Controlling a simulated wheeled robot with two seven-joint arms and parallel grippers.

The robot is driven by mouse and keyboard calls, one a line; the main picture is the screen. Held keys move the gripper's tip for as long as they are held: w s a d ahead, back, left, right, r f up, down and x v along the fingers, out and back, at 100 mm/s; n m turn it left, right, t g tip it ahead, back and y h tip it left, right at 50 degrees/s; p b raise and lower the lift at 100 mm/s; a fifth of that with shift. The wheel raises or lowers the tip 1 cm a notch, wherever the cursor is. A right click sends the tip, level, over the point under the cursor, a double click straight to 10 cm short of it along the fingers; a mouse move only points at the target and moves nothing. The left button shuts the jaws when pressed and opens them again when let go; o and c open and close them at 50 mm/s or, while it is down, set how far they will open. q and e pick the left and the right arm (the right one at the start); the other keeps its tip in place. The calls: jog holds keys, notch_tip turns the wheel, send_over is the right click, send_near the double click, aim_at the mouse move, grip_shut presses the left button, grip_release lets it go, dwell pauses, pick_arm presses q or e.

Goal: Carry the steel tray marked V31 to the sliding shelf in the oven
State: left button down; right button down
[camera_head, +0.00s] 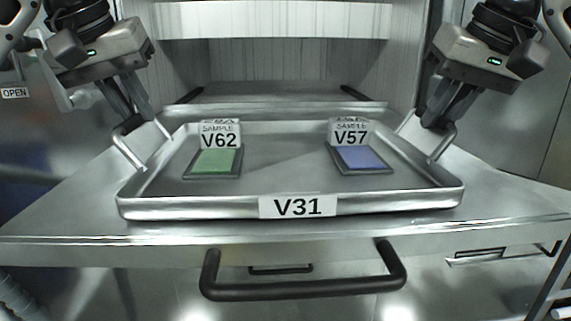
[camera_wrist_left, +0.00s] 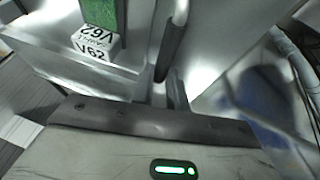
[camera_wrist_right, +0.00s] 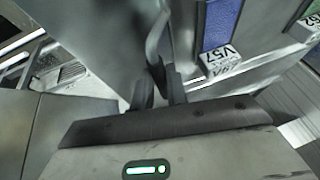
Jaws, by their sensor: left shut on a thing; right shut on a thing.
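The steel tray marked V31 (camera_head: 285,180) is level in the middle of the head view, its label facing me. A green sample marked V62 (camera_head: 213,162) and a blue sample marked V57 (camera_head: 360,158) lie in it. My left gripper (camera_head: 133,118) is shut on the tray's left handle, and my right gripper (camera_head: 438,120) is shut on its right handle. The tray is over a wide steel surface (camera_head: 90,215) in front of the oven (camera_head: 285,60); I cannot tell if it touches that surface. The sliding shelf is not clearly told apart from it.
The oven's pale interior opens behind the tray, with a white band (camera_head: 272,20) across its upper part. A black bar handle (camera_head: 302,289) sticks out below the front edge of the steel surface. An OPEN sign (camera_head: 15,92) is at the far left.

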pick_arm(q)
jog(key=c, duration=1.8)
grip_release()
jog(key=shift+a+f, duration=0.1)
jog(key=shift+f, duration=0.15)
pick_arm(e)
jog(key=c, duration=1.7)
grip_release()
jog(key=shift+d+f, duration=0.1)
jog(key=shift+f, duration=0.2)
jog(key=shift+c, duration=0.2)
pick_arm(q)
jog(key=o, duration=0.4)
pick_arm(e)
jog(key=o, duration=0.4)
jog(key=shift+r, duration=0.1)
jog(key=shift+c, duration=0.2)
pick_arm(q)
jog(key=shift+r, duration=0.1)
pick_arm(e)
jog(key=shift+s+r, duration=0.2)
jog(key=shift+r, duration=0.25)
pick_arm(q)
jog(key=v, duration=1.2)
jog(key=shift+s, duration=0.1)
pick_arm(e)
jog(key=v, duration=1.1)
jog(key=shift+d, duration=0.1)
